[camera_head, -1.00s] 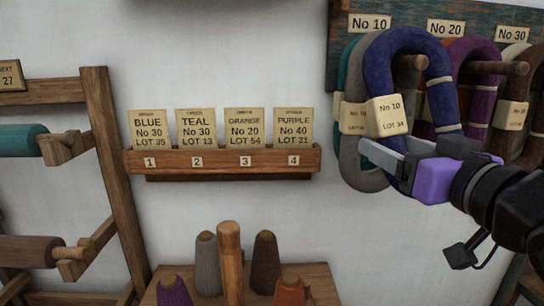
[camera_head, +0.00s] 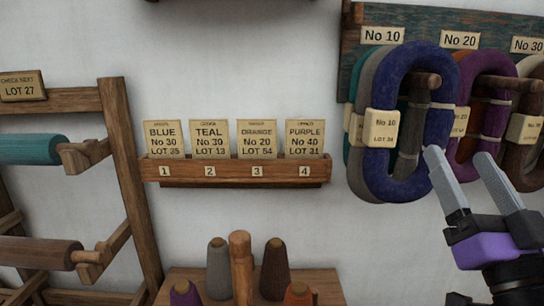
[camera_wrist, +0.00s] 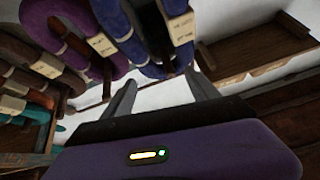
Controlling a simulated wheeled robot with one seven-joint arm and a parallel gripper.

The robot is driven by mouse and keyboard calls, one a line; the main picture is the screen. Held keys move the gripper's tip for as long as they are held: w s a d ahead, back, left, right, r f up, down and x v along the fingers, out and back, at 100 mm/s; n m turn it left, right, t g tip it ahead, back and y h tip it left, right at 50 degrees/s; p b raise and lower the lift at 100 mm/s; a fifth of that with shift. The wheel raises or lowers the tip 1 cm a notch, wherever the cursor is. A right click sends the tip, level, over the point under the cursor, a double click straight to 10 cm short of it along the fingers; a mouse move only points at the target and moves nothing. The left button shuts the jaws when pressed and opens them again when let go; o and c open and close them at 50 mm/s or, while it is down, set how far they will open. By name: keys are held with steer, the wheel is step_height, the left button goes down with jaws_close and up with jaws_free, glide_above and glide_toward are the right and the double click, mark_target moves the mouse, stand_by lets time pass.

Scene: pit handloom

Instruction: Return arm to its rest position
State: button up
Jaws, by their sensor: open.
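My gripper (camera_head: 462,182) is at the right of the head view, below and to the right of the blue yarn hank. Its two grey fingers are apart with nothing between them. They also show in the wrist view (camera_wrist: 160,95), pointing toward the wall, with hanks above. The blue hank (camera_head: 372,75) hangs on a wooden peg under the No 10 label. Its tag (camera_head: 382,126) reads No 10, LOT 34. The fingertips appear apart from the hank.
Purple (camera_head: 476,70) and brown (camera_head: 530,150) hanks hang to the right on the peg board (camera_head: 355,20). A wooden card rack (camera_head: 240,172) holds cards 1 to 4 on the wall. Yarn cones (camera_head: 217,268) stand on a shelf below. A wooden frame (camera_head: 118,150) stands at left.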

steer(key=s+a+f+m+g+h, duration=0.1)
steer(key=s+f, duration=0.3)
steer(key=f, duration=0.3)
steer(key=s+f+m+g+h, duration=0.1)
steer(key=s+f+h, duration=0.1)
steer(key=s+f, duration=0.45)
steer(key=s+a+f+m+g+h, duration=0.1)
steer(key=s+f, duration=0.1)
steer(key=f, duration=0.7)
steer(key=s+a+f+n+g+y, duration=0.2)
steer(key=s+f+g, duration=0.1)
steer(key=s+f, duration=0.4)
steer(key=s+a+f+n+g+y, duration=0.1)
steer(key=s+f+n+g+y, duration=0.1)
steer(key=s+f, duration=0.6)
steer(key=s+n+g, duration=0.1)
steer(key=s, duration=0.5)
steer(key=shift+s+a+g, duration=0.25)
steer(key=shift+a+g, duration=0.05)
steer(key=shift+a, duration=0.1)
